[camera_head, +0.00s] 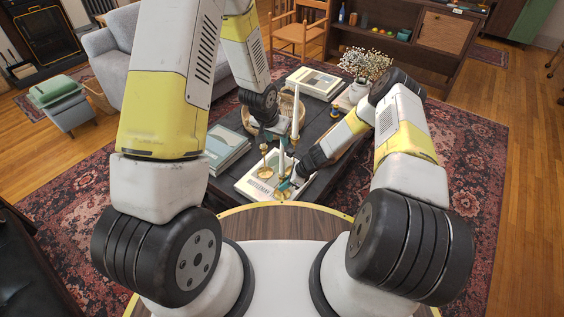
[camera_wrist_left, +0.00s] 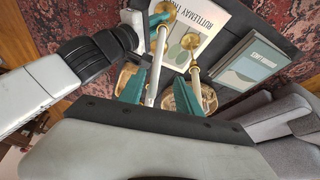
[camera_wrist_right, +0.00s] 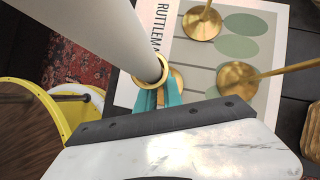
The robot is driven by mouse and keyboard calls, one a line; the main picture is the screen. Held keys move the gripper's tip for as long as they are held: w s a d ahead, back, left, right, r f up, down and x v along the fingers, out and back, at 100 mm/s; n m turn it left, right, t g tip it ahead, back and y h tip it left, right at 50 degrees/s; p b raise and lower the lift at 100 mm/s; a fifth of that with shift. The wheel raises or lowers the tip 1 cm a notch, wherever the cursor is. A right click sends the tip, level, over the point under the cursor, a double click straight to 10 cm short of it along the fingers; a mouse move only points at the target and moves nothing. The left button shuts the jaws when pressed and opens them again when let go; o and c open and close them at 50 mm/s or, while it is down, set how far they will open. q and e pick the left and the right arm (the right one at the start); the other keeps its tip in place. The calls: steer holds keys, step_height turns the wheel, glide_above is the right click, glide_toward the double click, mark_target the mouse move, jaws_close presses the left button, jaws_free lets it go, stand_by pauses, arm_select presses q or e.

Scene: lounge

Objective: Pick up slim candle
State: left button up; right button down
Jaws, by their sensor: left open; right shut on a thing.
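A tall slim white candle (camera_head: 295,112) stands on the coffee table in a gold holder. A shorter-looking white candle (camera_head: 281,157) stands in front of it. My right gripper (camera_head: 287,186) has its teal fingers shut on a gold candlestick (camera_wrist_right: 164,76), just below its cup; a white candle (camera_wrist_right: 110,35) rises from that cup. My left gripper (camera_wrist_left: 160,92) is open. A white candle (camera_wrist_left: 155,68) shows between its fingers, with no clear contact; another candle (camera_wrist_left: 197,85) lies right of them in that view. Another gold candlestick (camera_wrist_right: 203,24) stands on a pale book.
A grey sofa (camera_head: 105,55) stands left.

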arm_select(q)
glide_above(282, 158)
steer(key=shift+w+f, duration=0.25)
steer(key=shift+f, duration=1.1)
steer(key=shift+w+f, duration=0.2)
steer(key=shift+f, duration=1.1)
jaws_close()
